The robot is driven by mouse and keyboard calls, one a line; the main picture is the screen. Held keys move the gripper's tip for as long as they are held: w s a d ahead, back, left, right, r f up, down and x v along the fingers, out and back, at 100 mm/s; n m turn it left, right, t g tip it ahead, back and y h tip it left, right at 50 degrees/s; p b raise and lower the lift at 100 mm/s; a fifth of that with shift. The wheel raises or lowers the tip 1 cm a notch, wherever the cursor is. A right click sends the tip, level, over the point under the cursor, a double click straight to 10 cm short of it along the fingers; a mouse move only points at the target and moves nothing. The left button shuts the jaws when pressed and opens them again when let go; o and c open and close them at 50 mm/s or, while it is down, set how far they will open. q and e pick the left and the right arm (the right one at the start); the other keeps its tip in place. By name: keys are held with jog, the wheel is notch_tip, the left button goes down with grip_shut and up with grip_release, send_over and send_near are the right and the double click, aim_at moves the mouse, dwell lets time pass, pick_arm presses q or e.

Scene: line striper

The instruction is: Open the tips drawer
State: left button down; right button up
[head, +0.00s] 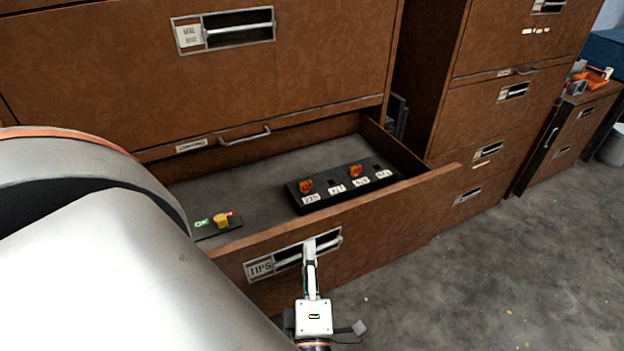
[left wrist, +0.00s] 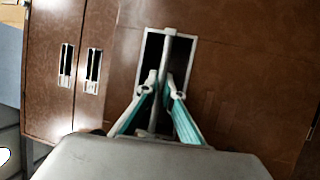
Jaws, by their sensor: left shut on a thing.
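The tips drawer (head: 400,218) is a brown drawer with a "TIPS" label (head: 261,268) at the left of its handle plate. It stands pulled out, with its grey floor showing. My left gripper (head: 309,249) is at the drawer's front, shut on the handle bar (head: 325,243). In the left wrist view both fingers (left wrist: 161,92) close on either side of the handle bar (left wrist: 168,50) inside its recessed plate. My right gripper is not in view.
Inside the drawer lie a black block with orange pieces (head: 340,188) and a small dark panel with a yellow part (head: 221,221). A closed drawer (head: 200,80) is above. More brown cabinets (head: 500,110) stand at right. Grey floor (head: 520,270) is clear at front right.

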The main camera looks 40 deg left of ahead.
pick_arm(q)
jog(key=shift+s+d+f, duration=0.1)
jog(key=shift+s+d, duration=0.2)
jog(key=shift+d, duration=0.4)
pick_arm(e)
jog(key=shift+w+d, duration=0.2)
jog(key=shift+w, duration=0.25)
pick_arm(q)
jog(key=c, duration=2.5)
grip_release()
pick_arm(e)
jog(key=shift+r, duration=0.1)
